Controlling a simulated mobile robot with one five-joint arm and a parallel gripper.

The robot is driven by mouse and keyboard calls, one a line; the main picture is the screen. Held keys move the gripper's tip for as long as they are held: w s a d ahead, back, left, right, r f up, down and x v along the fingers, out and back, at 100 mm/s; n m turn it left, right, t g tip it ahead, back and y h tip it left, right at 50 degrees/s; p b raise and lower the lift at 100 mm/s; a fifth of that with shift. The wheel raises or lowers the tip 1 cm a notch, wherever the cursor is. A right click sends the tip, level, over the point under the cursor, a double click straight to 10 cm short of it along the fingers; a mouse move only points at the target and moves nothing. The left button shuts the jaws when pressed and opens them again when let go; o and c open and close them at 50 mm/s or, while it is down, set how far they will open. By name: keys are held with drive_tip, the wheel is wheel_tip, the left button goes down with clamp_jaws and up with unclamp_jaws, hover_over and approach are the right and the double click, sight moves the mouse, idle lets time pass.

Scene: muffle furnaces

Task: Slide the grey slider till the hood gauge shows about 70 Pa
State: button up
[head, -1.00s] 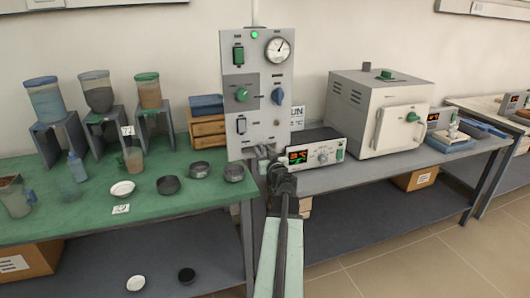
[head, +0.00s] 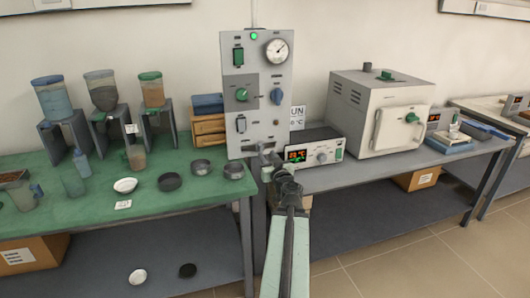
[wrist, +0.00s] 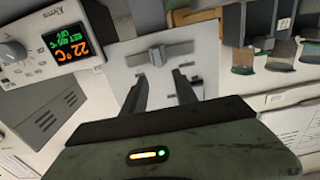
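The tall grey control panel (head: 244,82) stands upright in the head view, with a round white gauge (head: 277,51) at its upper right. The gauge needle points to the upper right; its numbers are too small to read. The grey slider (wrist: 157,55) shows in the wrist view on the pale panel face, as a bar with a small raised handle. My gripper (wrist: 160,90) is open, its two dark fingers apart and empty, pointing at the panel just short of the slider. In the head view my gripper (head: 268,162) is at the panel's lower edge and partly hides that area.
The panel also carries a green knob (head: 241,95), a blue knob (head: 277,96) and switches. A controller box (head: 322,155) with a lit display sits close on the right, beside a furnace (head: 380,112). Bowls and beakers stand on the green bench (head: 90,218) at left.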

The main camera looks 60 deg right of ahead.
sight(262, 147)
drive_tip(key=x, duration=0.8)
drive_tip(key=shift+f, duration=0.1)
clamp_jaws()
drive_tip(key=shift+a, duration=0.1)
idle(1.0)
